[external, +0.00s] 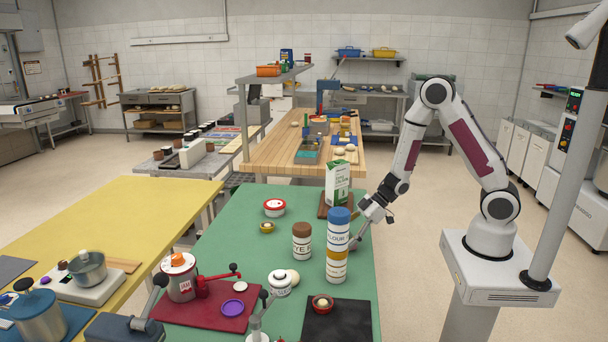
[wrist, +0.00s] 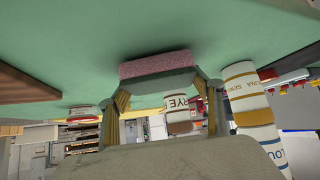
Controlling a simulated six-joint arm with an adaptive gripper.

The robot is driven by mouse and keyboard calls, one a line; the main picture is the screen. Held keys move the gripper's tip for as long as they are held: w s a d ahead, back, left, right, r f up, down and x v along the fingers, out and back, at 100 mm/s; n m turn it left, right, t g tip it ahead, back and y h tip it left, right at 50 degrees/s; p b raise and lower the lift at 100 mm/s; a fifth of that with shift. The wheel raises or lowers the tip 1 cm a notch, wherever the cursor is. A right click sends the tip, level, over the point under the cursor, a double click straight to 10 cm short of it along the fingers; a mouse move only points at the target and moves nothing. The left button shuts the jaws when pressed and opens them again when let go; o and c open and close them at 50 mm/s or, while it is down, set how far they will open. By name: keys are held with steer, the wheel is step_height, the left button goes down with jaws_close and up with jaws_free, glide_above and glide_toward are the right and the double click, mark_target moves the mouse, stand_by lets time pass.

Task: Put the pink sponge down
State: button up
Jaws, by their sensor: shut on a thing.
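The pink sponge (wrist: 158,64) shows in the wrist view as a speckled block at the fingertips, against the green tabletop (wrist: 230,30). My gripper (wrist: 160,84) is shut on it. A dark shadow lies on the green top beside the sponge; I cannot tell whether the sponge touches the surface. In the external view my gripper (external: 357,236) is low at the right edge of the green table (external: 230,228), just behind the tall flour canister (external: 337,250). The sponge is hidden there.
A brown-lidded rye jar (external: 302,241) stands left of the flour canister. A green-and-white carton (external: 337,183) stands on a brown board behind my gripper. A red-lidded tub (external: 274,207) and a small yellow tin (external: 267,227) stand farther left. Green tabletop between them is bare.

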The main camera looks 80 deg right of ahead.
steer(key=shift+f, duration=0.25)
steer(key=shift+f, duration=0.15)
steer(key=o, duration=0.7)
steer(key=shift+s+d+r, duration=0.1)
steer(key=shift+s+r, duration=0.1)
steer(key=shift+r, duration=0.2)
steer(key=shift+v, duration=5.7)
